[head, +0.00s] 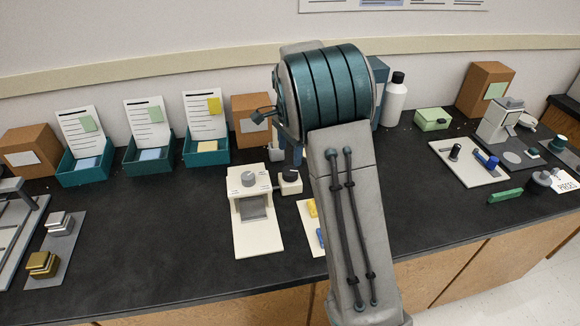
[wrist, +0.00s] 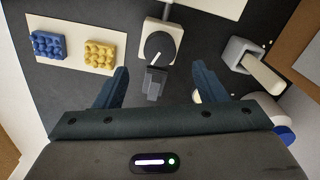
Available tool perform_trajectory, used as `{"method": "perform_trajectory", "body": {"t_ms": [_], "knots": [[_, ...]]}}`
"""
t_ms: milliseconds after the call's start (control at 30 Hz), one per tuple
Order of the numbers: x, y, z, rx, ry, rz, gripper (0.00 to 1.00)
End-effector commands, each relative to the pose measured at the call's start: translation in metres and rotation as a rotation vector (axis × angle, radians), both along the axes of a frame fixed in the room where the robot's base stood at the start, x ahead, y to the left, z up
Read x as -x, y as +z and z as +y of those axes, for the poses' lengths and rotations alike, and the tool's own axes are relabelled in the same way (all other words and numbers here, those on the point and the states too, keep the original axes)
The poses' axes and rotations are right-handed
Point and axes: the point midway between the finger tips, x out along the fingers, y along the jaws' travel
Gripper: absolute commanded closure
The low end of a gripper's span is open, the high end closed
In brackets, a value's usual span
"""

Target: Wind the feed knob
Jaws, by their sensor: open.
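The black knob (wrist: 158,47) with a white pointer line sits on a small cream block in the wrist view. In the head view this knob (head: 290,174) is on a side block of the cream machine (head: 263,240), which also has a grey dial (head: 248,178) on top. My gripper (wrist: 160,78) is open, its dark fingers spread to either side below the knob in the picture, apart from it. A dark grey stepped piece (wrist: 152,84) shows between the fingers. In the head view my arm hides most of the gripper.
Blue (wrist: 47,45) and yellow (wrist: 99,53) studded blocks lie on a white plate left of the knob. A grey square cup with a cream stick (wrist: 262,73) stands right. Teal trays (head: 207,152) line the wall. Bare counter lies left of the machine.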

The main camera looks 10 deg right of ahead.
Motion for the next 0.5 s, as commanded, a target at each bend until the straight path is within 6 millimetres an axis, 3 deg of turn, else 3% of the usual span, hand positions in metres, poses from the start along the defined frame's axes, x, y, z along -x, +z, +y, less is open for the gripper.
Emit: {"method": "perform_trajectory", "body": {"t_ms": [200, 500], "knots": [[0.001, -0.043, 0.000, 0.000, 0.001, 0.003, 0.36], [0.000, -0.067, 0.000, 0.000, 0.001, -0.001, 0.36]]}}
